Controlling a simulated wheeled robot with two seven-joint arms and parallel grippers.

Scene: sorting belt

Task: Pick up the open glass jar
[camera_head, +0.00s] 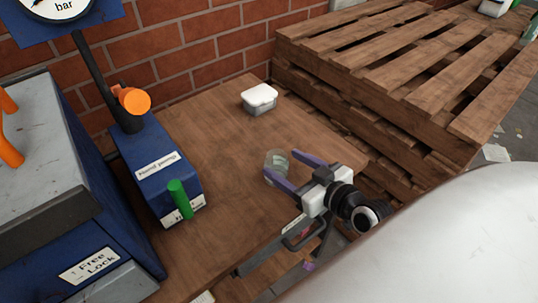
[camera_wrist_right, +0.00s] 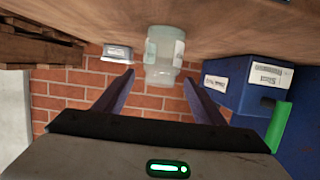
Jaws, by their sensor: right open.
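The open glass jar (camera_head: 277,160) stands on the wooden table, right by my right gripper in the head view. It is clear and greenish, and the gripper hides part of it. In the right wrist view the jar (camera_wrist_right: 164,56) appears upside down, centred ahead of the fingers. My right gripper (camera_head: 288,167) is open, with its two purple fingers pointing at the jar, one towards each side. In the right wrist view the gap between the fingers (camera_wrist_right: 158,80) is empty, and the jar lies at or just beyond the fingertips. My left gripper is not in view.
A white-lidded container (camera_head: 259,98) stands on the table behind the jar. A blue hand pump box (camera_head: 160,170) with a green handle and orange knob is at the left. Stacked wooden pallets (camera_head: 400,60) border the right. Bare tabletop (camera_head: 215,130) lies between box and jar.

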